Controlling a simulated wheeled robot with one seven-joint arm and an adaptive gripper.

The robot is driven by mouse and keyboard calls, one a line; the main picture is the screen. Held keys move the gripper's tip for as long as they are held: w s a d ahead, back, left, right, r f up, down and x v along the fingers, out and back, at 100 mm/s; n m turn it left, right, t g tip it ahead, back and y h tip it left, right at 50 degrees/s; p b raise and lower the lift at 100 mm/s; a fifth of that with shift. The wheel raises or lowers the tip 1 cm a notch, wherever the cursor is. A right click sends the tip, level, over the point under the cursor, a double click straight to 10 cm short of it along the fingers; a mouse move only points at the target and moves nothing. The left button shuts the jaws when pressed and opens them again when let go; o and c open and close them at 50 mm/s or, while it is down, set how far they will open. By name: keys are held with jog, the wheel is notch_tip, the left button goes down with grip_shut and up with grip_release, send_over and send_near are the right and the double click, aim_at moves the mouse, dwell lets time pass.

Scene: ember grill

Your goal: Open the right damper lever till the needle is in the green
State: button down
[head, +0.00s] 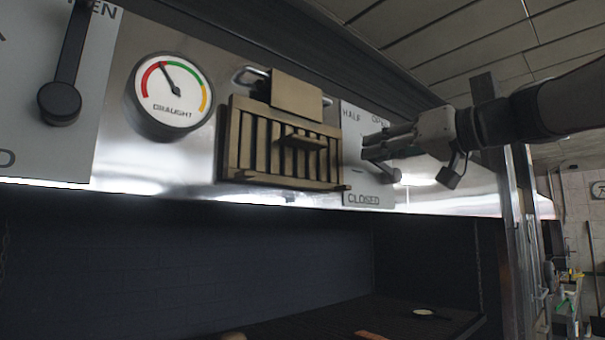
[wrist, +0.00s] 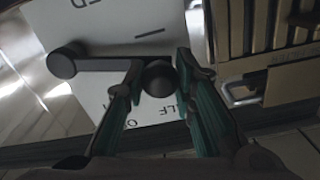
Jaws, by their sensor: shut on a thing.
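The right damper lever (wrist: 105,64) is a dark bar on a pale plate (wrist: 105,22). In the wrist view, which is upside down, it runs from a round pivot to a round knob (wrist: 160,78). My gripper (wrist: 152,82) is shut on this knob, one green-lined finger on each side. In the head view my gripper (head: 374,146) covers most of the lever; its pivot (head: 390,175) shows below. The knob lies near the HALF lettering. The draught gauge (head: 170,95) has its needle pointing up and slightly left, near where red meets green.
A slatted brass-coloured vent (head: 285,145) with a box-like top stands out left of the plate, close to my fingers. Another lever (head: 62,100) on a plate is at far left. The dark grill opening (head: 200,260) lies below the steel panel.

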jog(key=shift+w+d+r+m+p, duration=0.1)
jog(key=shift+d+r+m+p, duration=0.1)
jog(key=shift+r+m, duration=0.3)
jog(key=shift+w+d+r+m+p, duration=0.1)
jog(key=shift+r+m+p, duration=0.05)
jog(key=shift+r+m, duration=0.3)
jog(key=c, duration=1.3)
grip_release()
jog(key=shift+f, duration=0.1)
jog(key=v, duration=1.2)
